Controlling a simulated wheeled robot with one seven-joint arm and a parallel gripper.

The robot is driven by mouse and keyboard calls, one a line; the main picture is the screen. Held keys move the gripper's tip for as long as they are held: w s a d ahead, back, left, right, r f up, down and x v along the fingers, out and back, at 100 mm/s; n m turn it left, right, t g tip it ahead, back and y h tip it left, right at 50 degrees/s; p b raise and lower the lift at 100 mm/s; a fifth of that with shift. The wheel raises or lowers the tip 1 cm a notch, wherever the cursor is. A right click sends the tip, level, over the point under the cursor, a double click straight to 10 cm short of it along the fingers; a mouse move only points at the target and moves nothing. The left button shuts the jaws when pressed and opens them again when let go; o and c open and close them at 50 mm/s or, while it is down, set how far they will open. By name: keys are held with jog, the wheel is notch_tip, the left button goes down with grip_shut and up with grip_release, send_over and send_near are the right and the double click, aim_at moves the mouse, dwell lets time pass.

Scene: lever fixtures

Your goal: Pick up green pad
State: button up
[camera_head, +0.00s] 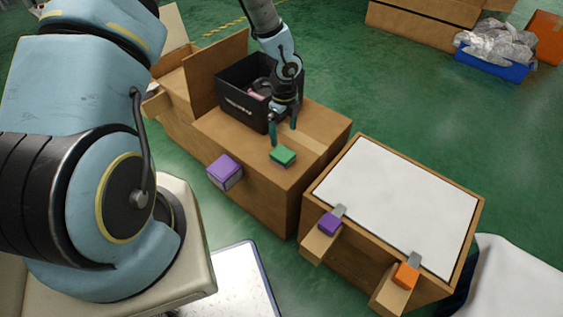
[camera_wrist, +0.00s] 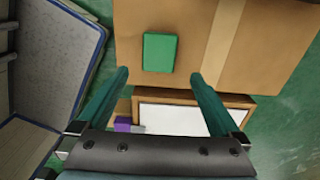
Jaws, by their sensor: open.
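The green pad (camera_head: 283,156) lies on top of a cardboard box (camera_head: 245,142), near its front edge. It also shows in the wrist view (camera_wrist: 160,52), upper middle, flat on the box top. My gripper (camera_head: 284,133) is above and just behind the pad in the head view. In the wrist view my gripper (camera_wrist: 158,78) has its two green fingers spread wide and empty. The pad lies ahead of the fingertips, between their lines. Fingers and pad look apart.
A black bin (camera_head: 246,92) stands on the box behind my gripper. A purple block (camera_head: 225,171) is at the box's left edge. A white-topped box (camera_head: 400,200) with a purple block (camera_head: 328,223) and an orange block (camera_head: 406,274) on side ledges stands to the right.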

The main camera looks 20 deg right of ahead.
aim_at(283, 153)
notch_tip(283, 153, down, 10)
jog(key=shift+a+f, duration=0.1)
jog(key=shift+f, duration=0.1)
jog(key=c, duration=1.4)
notch_tip(283, 153, up, 10)
dwell(0.4)
